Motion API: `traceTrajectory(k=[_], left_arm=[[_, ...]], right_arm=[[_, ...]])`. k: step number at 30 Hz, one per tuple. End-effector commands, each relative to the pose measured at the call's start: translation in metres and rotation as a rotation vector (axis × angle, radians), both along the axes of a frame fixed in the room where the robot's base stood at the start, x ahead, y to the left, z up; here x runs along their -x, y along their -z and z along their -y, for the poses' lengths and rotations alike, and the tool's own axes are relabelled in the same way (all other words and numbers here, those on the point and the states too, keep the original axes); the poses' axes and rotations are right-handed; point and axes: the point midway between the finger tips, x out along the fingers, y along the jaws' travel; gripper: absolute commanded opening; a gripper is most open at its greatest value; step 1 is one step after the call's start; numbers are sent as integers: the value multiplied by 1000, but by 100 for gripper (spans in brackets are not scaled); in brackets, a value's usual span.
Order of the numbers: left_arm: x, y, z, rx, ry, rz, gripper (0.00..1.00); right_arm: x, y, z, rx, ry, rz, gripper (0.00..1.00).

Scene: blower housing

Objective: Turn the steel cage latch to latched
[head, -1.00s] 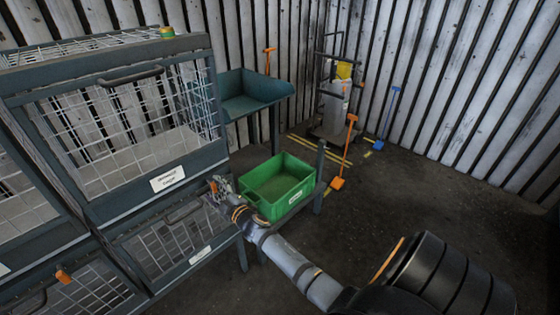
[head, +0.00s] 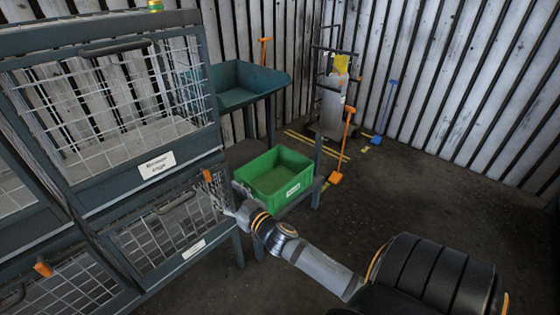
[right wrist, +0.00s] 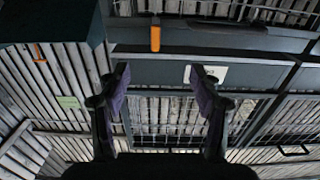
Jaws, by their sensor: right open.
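The steel cage is a dark-framed wire-mesh unit (head: 82,195) with stacked compartments at the left of the head view. A small orange latch handle (head: 207,175) is at the right end of its frame, below the white-labelled upper front. In the right wrist view the orange handle (right wrist: 155,38) stands upright in the picture against a dark frame bar. My right gripper (head: 226,200) is just below and right of that handle. In the right wrist view its two fingers (right wrist: 162,80) are spread and empty, with the handle beyond their tips, apart from them. My left gripper is not seen.
A green crate (head: 308,188) sits on a low stand close right of the gripper. Another orange handle (head: 43,267) is on the lower left compartment. A teal tray table (head: 235,98) stands behind. The floor (head: 420,200) at right is mostly clear.

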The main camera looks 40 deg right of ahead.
Motion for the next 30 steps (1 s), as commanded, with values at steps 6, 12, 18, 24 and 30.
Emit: traceTrajectory(k=[6, 12, 18, 24, 30], left_arm=[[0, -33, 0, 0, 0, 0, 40], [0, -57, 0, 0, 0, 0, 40], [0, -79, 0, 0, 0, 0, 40], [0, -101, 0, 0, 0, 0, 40], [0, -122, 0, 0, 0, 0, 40]], right_arm=[[1, 35, 19, 15, 50, -125, 64], [12, 75, 35, 32, 88, -247, 64], [31, 116, 47, 47, 118, -372, 64], [57, 154, 55, 62, 142, -496, 64], [90, 189, 60, 74, 157, -619, 64]])
